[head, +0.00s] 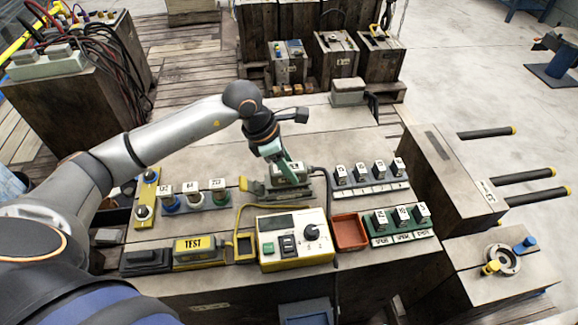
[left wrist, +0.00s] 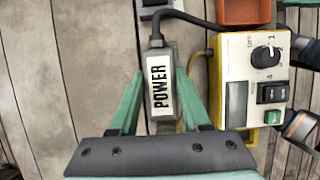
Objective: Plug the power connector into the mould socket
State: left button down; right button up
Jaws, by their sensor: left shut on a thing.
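My left gripper (head: 284,168) reaches over the bench from the left. It is shut on the power connector (head: 290,172), a small grey block with a white label. In the left wrist view the connector (left wrist: 161,85) reads POWER and sits between the two green fingers (left wrist: 156,105). A black cable leaves its far end. In the head view a dark holder (head: 262,193) with a yellow end lies beneath the gripper; I cannot tell whether the connector touches it. I cannot make out which part is the mould socket. My right gripper is not in view.
A control box (head: 293,240) with a knob stands in front, next to an orange-red tray (head: 349,232). Racks of labelled plugs stand left (head: 192,200) and right (head: 370,184). A yellow TEST block (head: 198,250) is front left. A large block (head: 440,175) with dark rods stands right.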

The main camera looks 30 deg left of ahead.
pick_arm(q)
jog(key=shift+f+b, duration=0.75)
jog(key=shift+b, duration=0.15)
dwell(0.8)
grip_release()
jog(key=shift+f, duration=0.1)
dwell(0.5)
jog(key=shift+r+p, duration=2.5)
jog(key=shift+r, duration=1.35)
